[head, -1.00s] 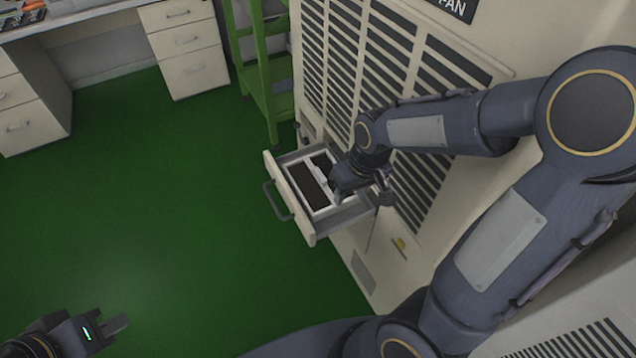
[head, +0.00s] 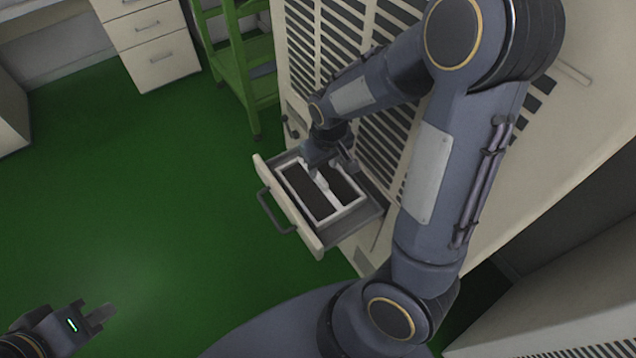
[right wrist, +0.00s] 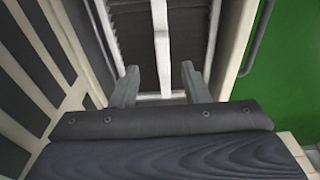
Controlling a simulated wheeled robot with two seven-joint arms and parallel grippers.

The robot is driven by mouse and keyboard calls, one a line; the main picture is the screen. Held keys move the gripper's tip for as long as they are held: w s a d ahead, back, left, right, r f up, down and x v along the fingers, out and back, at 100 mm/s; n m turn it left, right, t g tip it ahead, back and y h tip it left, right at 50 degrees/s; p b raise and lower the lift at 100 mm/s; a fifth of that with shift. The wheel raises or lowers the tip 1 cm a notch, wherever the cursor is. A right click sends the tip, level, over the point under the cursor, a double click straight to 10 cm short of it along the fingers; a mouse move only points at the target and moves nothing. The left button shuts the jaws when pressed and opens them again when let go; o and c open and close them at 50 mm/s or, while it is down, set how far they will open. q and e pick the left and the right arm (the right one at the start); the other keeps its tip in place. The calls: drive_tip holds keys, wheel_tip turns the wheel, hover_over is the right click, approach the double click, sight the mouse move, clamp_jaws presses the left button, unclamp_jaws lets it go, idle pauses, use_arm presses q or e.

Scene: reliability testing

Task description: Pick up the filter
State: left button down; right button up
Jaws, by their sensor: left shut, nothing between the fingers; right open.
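The filter (head: 314,197) has a white frame with a middle bar and dark panels. It lies in the pulled-out drawer (head: 289,220) of the large beige cabinet. My right gripper (head: 332,169) is open over the back part of the filter. In the right wrist view its two fingers (right wrist: 160,86) point at the filter, one on each side of the white middle bar (right wrist: 162,45). I cannot tell how far the tips are above the bar. My left gripper (head: 104,313) is shut and empty, low at the left over the floor, far from the drawer.
The beige cabinet (head: 300,60) with dark slats rises right behind the drawer. The drawer's dark handle (head: 270,212) sticks out at its front. A green ladder-like stand (head: 238,65) is beyond it. The green floor (head: 150,180) to the left is clear.

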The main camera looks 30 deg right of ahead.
sight(319, 177)
drive_tip(key=f, duration=0.3)
drive_tip(key=f+b, duration=0.1)
drive_tip(key=shift+w+a+f, duration=0.2)
drive_tip(key=shift+w+f, duration=0.2)
clamp_jaws()
